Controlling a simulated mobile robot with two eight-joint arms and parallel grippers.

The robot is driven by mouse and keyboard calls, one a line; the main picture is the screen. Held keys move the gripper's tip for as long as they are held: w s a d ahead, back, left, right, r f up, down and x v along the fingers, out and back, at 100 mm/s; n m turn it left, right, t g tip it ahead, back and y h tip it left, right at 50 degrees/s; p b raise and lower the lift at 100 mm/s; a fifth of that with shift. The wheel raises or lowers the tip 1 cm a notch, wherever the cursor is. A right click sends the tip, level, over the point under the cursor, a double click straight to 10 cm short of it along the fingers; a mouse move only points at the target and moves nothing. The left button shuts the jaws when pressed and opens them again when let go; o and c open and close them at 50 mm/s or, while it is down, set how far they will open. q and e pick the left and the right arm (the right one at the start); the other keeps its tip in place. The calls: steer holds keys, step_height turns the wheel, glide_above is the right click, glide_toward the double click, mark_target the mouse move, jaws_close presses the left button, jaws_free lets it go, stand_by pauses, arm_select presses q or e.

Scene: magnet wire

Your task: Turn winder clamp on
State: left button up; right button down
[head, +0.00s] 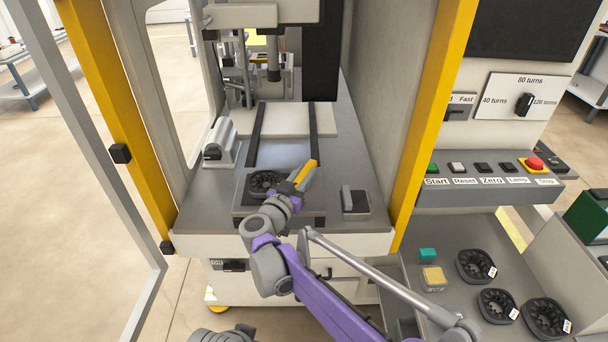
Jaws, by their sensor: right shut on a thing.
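My right gripper (287,188) is over the front of the winder's bed, at the right edge of a black ring-shaped holder (263,183). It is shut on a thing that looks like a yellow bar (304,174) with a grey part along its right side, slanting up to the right. My wrist hides the grip itself. I cannot tell for sure if this bar is the winder clamp. A small dark block with a grey upright lever (347,199) stands on the bed to the right, apart from the gripper.
Two dark rails (257,135) run back along the bed. Yellow posts (432,110) frame the opening on both sides. At right are a button panel (480,181) with a red stop button (535,163) and a shelf with black ring holders (476,267) and a yellow-topped block (433,278).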

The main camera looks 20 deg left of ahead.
steer(key=shift+m+h, duration=0.4)
steer(key=shift+h, duration=0.2)
steer(key=c, duration=0.7)
jaws_free()
